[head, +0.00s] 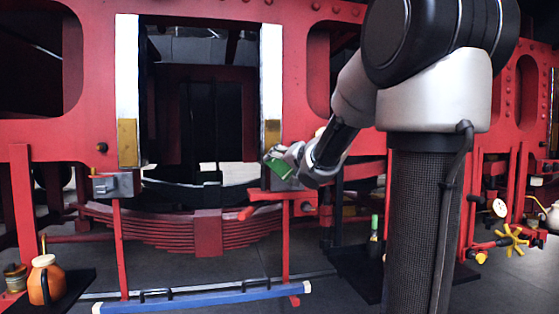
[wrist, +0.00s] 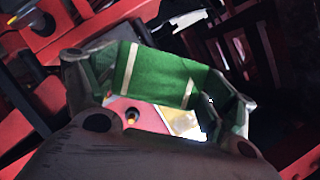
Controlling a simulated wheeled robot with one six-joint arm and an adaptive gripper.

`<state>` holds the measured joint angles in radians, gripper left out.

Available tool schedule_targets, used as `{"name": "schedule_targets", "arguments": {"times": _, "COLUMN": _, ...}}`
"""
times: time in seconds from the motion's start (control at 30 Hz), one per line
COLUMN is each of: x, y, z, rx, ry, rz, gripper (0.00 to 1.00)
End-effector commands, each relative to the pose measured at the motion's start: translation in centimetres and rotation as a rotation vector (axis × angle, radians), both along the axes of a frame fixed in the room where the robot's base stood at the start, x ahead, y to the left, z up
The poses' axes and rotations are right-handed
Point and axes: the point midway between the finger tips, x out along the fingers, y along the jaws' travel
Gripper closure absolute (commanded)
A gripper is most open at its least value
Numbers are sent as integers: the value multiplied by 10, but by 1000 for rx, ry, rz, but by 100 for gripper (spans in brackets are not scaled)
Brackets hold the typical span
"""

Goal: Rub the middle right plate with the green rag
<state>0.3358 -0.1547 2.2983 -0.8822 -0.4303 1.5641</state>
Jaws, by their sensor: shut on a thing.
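The green rag (head: 279,168) is held in my gripper (head: 277,163), which is shut on it. In the wrist view the rag (wrist: 150,72), green with pale stripes, spans between the two fingers. The middle right plate (head: 271,75) is the upright white strip on the right side of the dark opening. Its lower end has a tan-brown patch (head: 272,132). The rag is just below that patch in the head view; I cannot tell whether they touch. A yellowish patch (wrist: 187,123) shows under the rag in the wrist view.
A matching white plate (head: 127,70) with a brown lower end stands left of the opening. Below are a leaf spring (head: 190,230) and a blue bar (head: 205,299). An orange oil can (head: 46,281) is at lower left, a yellow handwheel (head: 512,240) at lower right.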

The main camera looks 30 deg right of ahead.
Motion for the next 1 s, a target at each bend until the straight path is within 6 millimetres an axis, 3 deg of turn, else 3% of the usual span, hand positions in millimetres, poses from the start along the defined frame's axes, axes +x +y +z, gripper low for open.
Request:
{"name": "schedule_targets", "arguments": {"times": 0.27, "x": 6, "y": -1, "z": 0, "rx": 0, "ry": 0, "rz": 0, "gripper": 35}}
{"name": "schedule_targets", "arguments": {"times": 0.7, "x": 53, "y": -15, "z": -1, "rx": 1, "ry": 0, "rz": 0, "gripper": 35}}
{"name": "schedule_targets", "arguments": {"times": 1.0, "x": 67, "y": -19, "z": -1, "rx": 0, "ry": -1, "rz": 1, "gripper": 35}}
